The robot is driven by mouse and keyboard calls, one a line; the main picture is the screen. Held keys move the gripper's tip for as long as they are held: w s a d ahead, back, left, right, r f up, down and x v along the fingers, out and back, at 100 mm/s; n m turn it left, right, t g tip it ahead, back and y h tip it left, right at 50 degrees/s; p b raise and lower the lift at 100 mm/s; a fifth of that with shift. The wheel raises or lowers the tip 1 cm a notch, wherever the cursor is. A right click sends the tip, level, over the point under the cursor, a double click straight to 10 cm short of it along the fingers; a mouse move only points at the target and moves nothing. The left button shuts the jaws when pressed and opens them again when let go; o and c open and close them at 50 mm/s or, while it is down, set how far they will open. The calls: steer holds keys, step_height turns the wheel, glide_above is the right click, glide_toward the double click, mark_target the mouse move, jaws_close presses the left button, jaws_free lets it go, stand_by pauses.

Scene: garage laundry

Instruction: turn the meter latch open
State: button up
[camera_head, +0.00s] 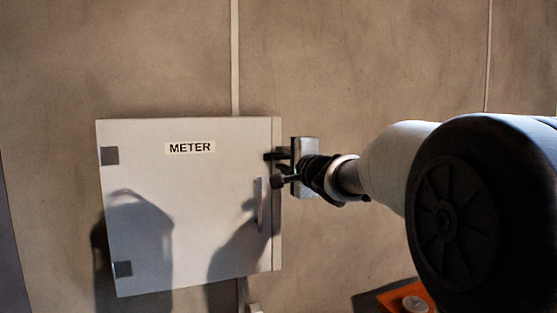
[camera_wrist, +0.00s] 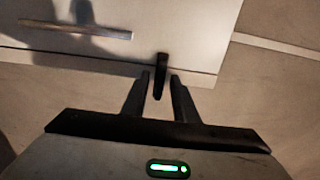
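The meter box (camera_head: 185,235) is a pale wall cabinet labelled METER, with its door shut. A dark latch lever (camera_wrist: 161,68) sticks out at the door's edge in the wrist view. My gripper (camera_head: 273,168) is at the right edge of the box in the head view, with its dark fingers pointing left. In the wrist view, my gripper (camera_wrist: 160,80) is open, one finger on each side of the latch's end. I cannot tell whether either finger touches it. In the head view the latch is hard to make out among the dark fingers.
A vertical metal handle (camera_head: 258,205) is on the door, left of my gripper; it also shows in the wrist view (camera_wrist: 75,29). Hinges (camera_head: 110,156) are on the left side. A conduit (camera_head: 235,60) runs up the wall. An orange object (camera_head: 392,298) is at the lower right.

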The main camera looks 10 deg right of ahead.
jaws_close()
steer(key=n+p, duration=0.2)
steer(key=n, duration=0.1)
steer(key=shift+r, duration=0.15)
steer(key=n+p, duration=0.1)
steer(key=n, duration=0.8)
steer(key=shift+n, duration=0.4)
steer(key=shift+n+b, duration=0.75)
steer(key=shift+n, duration=1.85)
